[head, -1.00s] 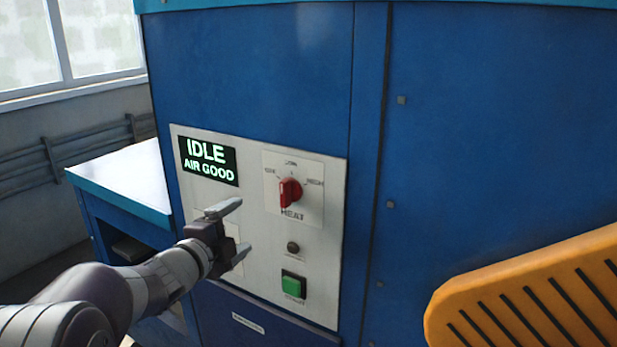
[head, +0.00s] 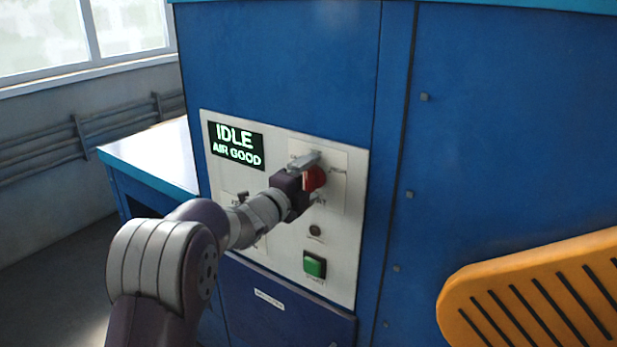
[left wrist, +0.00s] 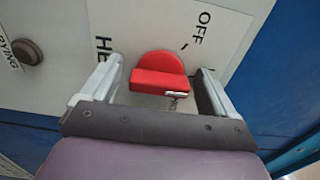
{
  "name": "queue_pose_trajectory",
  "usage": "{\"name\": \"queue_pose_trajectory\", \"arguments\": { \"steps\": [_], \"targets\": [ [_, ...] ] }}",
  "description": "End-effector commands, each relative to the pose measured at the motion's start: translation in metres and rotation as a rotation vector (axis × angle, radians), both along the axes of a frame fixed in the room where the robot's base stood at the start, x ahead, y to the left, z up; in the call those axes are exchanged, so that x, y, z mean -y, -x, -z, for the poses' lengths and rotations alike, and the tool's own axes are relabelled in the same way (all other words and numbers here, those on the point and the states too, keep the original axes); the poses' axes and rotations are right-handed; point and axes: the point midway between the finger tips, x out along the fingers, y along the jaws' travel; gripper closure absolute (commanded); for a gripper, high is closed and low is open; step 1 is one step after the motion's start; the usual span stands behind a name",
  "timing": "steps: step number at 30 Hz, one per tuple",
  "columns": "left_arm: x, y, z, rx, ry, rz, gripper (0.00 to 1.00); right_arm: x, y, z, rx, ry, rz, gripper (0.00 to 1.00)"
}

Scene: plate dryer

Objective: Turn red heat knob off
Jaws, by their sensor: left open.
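The red heat knob (head: 314,178) is on the white control panel (head: 345,240) of the blue machine, partly hidden by my left gripper in the head view. In the left wrist view the knob (left wrist: 158,74) lies between the two fingers, with gaps on both sides. My left gripper (head: 308,168) is open around the knob and not closed on it; it also shows in the left wrist view (left wrist: 155,92). The "OFF" label (left wrist: 202,25) shows beyond the knob. I cannot tell the exact knob setting. My right gripper is not in view.
A green button (head: 314,264) and a dark round button (head: 315,230) sit below the knob. The display (head: 236,146) reads "IDLE AIR GOOD". A slotted orange part (head: 540,290) stands at the right. A light-topped table (head: 155,158) is at the left.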

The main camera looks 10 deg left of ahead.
Motion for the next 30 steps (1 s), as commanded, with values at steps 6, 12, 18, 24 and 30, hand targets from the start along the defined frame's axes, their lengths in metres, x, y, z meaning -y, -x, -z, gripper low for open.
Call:
{"name": "queue_pose_trajectory", "arguments": {
  "steps": [6,12,18,24,30],
  "targets": [
    [0.0001,0.0001,0.0001,0.0,0.0,0.0,0.24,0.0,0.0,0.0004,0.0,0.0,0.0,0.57],
    [-0.0002,0.0003,0.0001,0.0,0.0,0.0,0.67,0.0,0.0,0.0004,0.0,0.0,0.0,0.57],
    [-0.0004,0.0004,0.0001,-0.004,0.012,0.0,0.67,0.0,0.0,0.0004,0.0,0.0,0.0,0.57],
    [-0.0005,0.0002,0.0002,-0.029,0.081,-0.001,0.67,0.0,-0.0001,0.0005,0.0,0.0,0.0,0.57],
    [-0.0005,0.0002,0.0002,-0.081,0.221,0.0,0.67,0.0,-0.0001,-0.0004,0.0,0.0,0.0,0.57]
  ]
}}
